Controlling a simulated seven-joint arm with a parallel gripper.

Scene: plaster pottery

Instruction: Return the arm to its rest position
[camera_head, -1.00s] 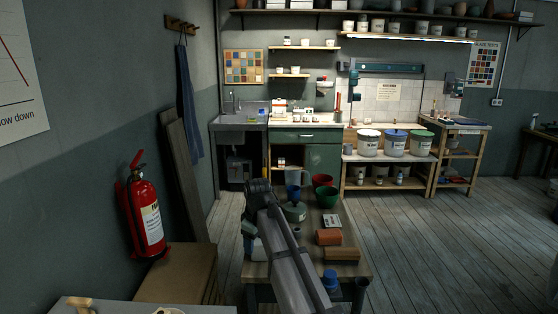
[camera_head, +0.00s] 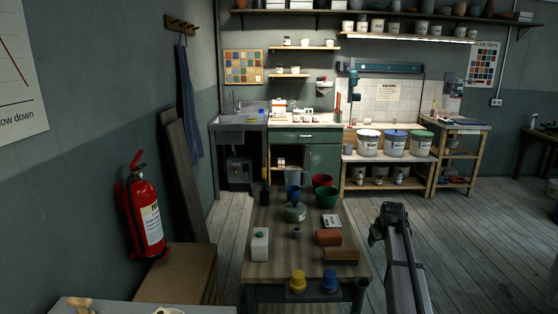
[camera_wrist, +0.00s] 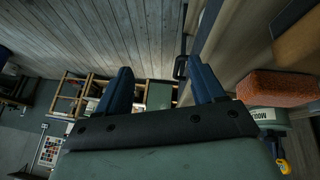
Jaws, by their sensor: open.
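My arm stands to the right of the wooden table (camera_head: 272,270) in the head view, its end (camera_head: 390,222) raised over the floor. In the wrist view my gripper (camera_wrist: 162,82) shows two blue fingers spread wide apart with nothing between them. The arm is clear of the things on the table in the head view.
Open floor (camera_head: 465,240) lies right. A fire extinguisher (camera_head: 146,222) hangs left.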

